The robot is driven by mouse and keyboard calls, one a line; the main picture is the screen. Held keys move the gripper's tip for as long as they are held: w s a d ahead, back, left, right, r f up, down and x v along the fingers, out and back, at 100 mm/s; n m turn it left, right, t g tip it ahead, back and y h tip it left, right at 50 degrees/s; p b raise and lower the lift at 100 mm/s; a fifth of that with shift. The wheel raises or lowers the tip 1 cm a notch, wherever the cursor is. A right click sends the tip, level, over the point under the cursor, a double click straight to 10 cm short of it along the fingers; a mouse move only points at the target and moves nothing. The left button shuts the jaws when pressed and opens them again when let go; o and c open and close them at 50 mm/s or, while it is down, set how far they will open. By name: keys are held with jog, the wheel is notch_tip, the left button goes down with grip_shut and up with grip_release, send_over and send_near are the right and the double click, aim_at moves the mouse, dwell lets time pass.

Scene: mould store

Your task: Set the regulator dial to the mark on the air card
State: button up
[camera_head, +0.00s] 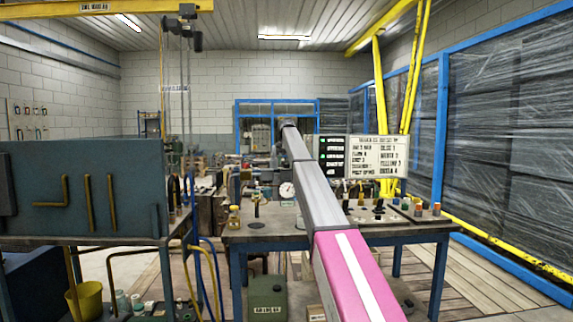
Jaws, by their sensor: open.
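A small round white gauge face (287,190) shows at the back of the blue-legged workbench (340,236), just left of my arm. It may belong to the regulator, but its needle and marks are too small to read. I cannot pick out the regulator dial or the air card for sure. My pink and grey arm reaches from the bottom right up over the bench to a dark joint at its far end. My gripper cannot be made out; the arm hides part of the bench behind it.
A white lettered board (378,157) and a dark panel with green marks (332,155) stand behind the bench. Several coloured knobs (420,209) line its right side.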

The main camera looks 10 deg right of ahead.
notch_tip(320, 180, up, 10)
dwell(0.4)
jog(key=shift+f, duration=0.15)
